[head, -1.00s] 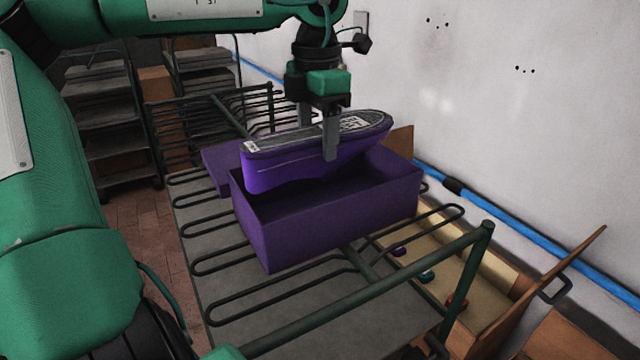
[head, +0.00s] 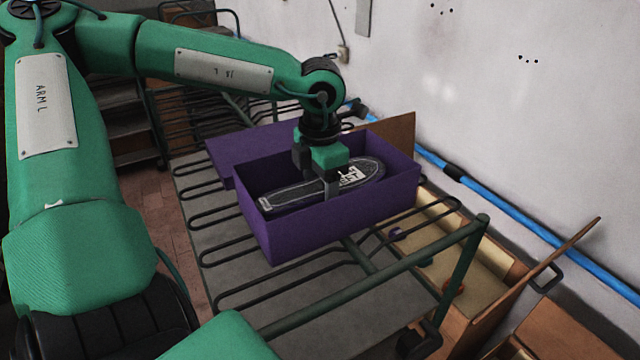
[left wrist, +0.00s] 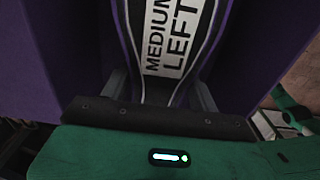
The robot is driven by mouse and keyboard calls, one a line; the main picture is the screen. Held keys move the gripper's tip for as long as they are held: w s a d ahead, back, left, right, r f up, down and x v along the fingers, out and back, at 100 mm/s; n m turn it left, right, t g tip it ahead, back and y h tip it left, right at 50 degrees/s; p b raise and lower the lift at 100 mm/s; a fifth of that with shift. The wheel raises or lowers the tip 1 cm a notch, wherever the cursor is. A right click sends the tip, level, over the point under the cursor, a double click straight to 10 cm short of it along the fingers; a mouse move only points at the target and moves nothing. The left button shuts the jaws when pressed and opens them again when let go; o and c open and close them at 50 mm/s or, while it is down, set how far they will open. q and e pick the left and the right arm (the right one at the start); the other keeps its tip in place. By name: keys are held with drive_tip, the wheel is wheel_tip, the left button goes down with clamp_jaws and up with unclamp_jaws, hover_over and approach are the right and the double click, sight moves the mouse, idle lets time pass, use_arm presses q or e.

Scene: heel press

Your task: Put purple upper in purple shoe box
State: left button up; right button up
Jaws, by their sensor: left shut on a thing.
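The purple upper (head: 290,193) lies down inside the open purple shoe box (head: 330,218), with its dark sole-side face and white label upward. My left gripper (head: 318,182) reaches into the box from above and is shut on the upper. In the left wrist view, the upper (left wrist: 172,35) shows the words "MEDIUM LEFT" between the two fingers of my left gripper (left wrist: 160,95). The purple box walls (left wrist: 60,60) rise on both sides there. Whether the upper touches the box floor is hidden. My right gripper is not in view.
The box stands on a cart with dark wire loops (head: 300,290) and a green rail (head: 370,280). A purple lid or flap (head: 245,150) is behind the box. A cardboard box (head: 500,290) stands at the right, by the white wall (head: 540,120).

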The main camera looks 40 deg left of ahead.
sight(320, 186)
use_arm(q)
drive_tip(key=o, duration=0.6)
drive_tip(key=shift+f, duration=0.1)
drive_tip(key=o, duration=0.5)
drive_tip(key=shift+r, duration=0.25)
wheel_tip(320, 186, up, 12)
drive_tip(key=b, duration=0.4)
drive_tip(key=shift+f, duration=0.1)
